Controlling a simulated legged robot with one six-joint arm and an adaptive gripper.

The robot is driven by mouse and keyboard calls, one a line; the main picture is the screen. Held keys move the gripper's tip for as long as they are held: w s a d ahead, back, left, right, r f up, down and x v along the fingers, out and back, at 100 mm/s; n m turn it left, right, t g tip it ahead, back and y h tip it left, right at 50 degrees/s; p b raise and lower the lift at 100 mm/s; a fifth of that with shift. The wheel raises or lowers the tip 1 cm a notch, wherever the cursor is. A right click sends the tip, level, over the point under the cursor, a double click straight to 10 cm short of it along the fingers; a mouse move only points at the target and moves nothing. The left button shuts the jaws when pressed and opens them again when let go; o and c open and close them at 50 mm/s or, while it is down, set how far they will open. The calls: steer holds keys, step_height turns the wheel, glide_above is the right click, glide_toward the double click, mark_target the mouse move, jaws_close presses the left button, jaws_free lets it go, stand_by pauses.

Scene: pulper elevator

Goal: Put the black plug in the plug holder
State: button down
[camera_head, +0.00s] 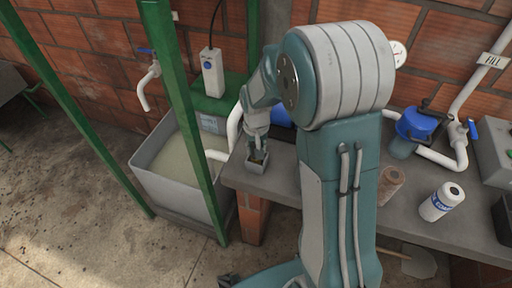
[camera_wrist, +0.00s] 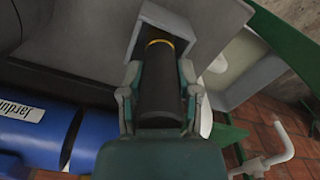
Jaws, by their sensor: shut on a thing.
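The black plug (camera_wrist: 160,98) is a dark cylinder with a yellow ring, between the two fingers of my gripper (camera_wrist: 160,78) in the wrist view. My gripper is shut on it. The far end of the plug, with the yellow ring, is within the opening of the grey square plug holder (camera_wrist: 172,17). How deep it sits is hard to tell. In the head view my gripper (camera_head: 256,145) points down at the small grey holder (camera_head: 257,166) on the counter's left end. The plug is mostly hidden there.
A grey water tank (camera_head: 165,190) and green posts (camera_head: 188,120) stand left of the counter (camera_head: 285,180). A blue cylinder (camera_wrist: 40,140) lies close beside my gripper.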

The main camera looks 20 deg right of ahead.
steer(key=shift+c, duration=1.6)
jaws_free()
steer(key=shift+d, duration=0.15)
step_height(320, 180, up, 12)
steer(key=shift+r, duration=0.1)
steer(key=s+r+n+t, duration=0.1)
steer(key=s+r, duration=0.3)
steer(key=s, duration=0.6)
steer(key=s+r+t, duration=0.4)
steer(key=s+r, duration=0.1)
steer(key=s, duration=0.6)
steer(key=shift+r+n+t, duration=0.15)
steer(key=shift+n+t, duration=0.15)
steer(key=shift+n, duration=0.1)
